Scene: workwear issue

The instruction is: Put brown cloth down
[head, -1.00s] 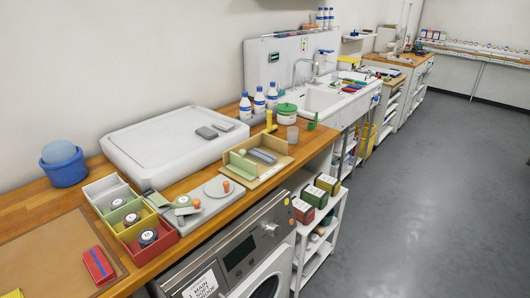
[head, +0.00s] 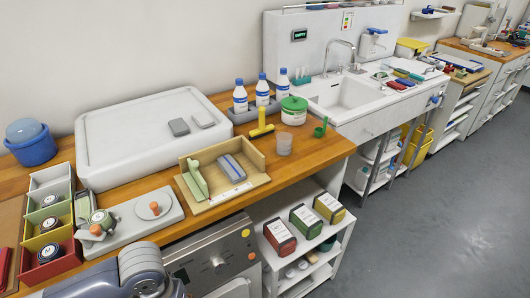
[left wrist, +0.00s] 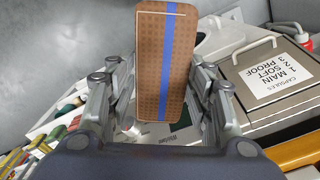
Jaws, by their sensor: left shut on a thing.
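The brown cloth (left wrist: 150,62), a folded block with a blue stripe, is between the fingers of my left gripper (left wrist: 158,75) in the left wrist view. The gripper is shut on it. In the head view part of my left arm shows at the bottom left, and neither the brown cloth nor the fingertips can be made out there. My right gripper is in neither view.
A wooden tray (head: 250,185) on the worktop holds a blue-grey striped block and a green piece. Sorting bins (head: 62,236) stand left.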

